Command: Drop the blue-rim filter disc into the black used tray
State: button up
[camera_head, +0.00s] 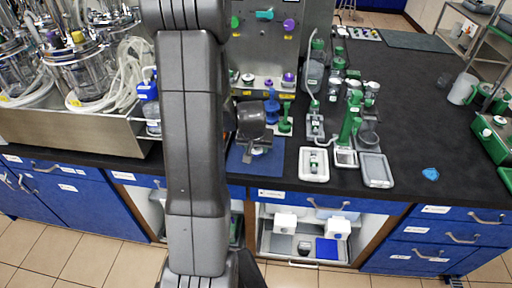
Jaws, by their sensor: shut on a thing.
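I cannot make out my gripper in the head view; my own large grey arm link stands upright left of centre and hides part of the bench behind it. I cannot pick out the blue-rim filter disc for certain. A small flat blue thing (430,174) lies on the bare bench top at the right, too small to identify. I cannot make out a black used tray against the black bench top (420,110). A dark grey rounded part (251,119), perhaps of my own wrist, shows above a blue mat (239,165) right of the arm link.
Glass vessels (82,75) with hoses stand in a steel tray (70,128) at the left. Green-and-white fittings (350,120), a white tray (313,175) and a grey-white tray (376,181) are right of the mat. Bench space near the blue thing is clear.

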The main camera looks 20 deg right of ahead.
jog(key=shift+f, duration=0.15)
jog(key=shift+f, duration=0.15)
jog(key=o, duration=1)
jog(key=shift+c, duration=0.2)
